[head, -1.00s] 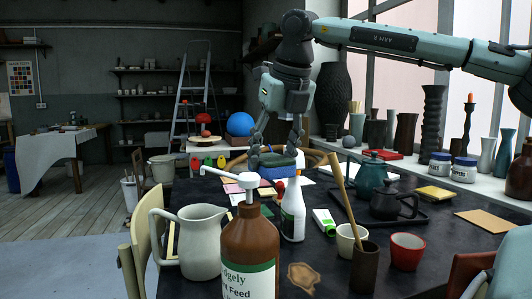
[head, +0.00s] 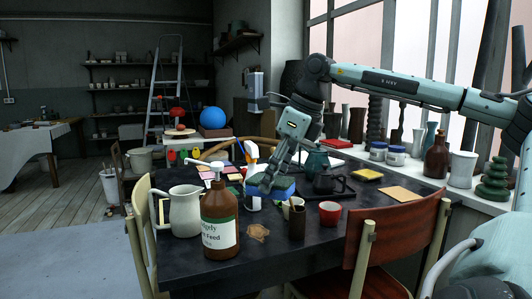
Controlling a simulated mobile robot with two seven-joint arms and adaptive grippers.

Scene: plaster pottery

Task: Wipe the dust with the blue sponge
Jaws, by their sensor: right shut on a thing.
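The blue sponge (head: 284,190) is held above the dark table (head: 330,240), behind the brown dust patch (head: 257,232). My right gripper (head: 268,183) comes down from the upper right and is shut on the sponge. The dust patch is a flat, irregular tan stain near the table's front, right of a brown bottle. The sponge is apart from the dust. My left gripper is not in view.
A brown pump bottle (head: 220,222) and a pale pitcher (head: 186,212) stand left of the dust. A dark cup (head: 297,224) and red cup (head: 330,213) stand to its right. A chair (head: 398,240) is at front right.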

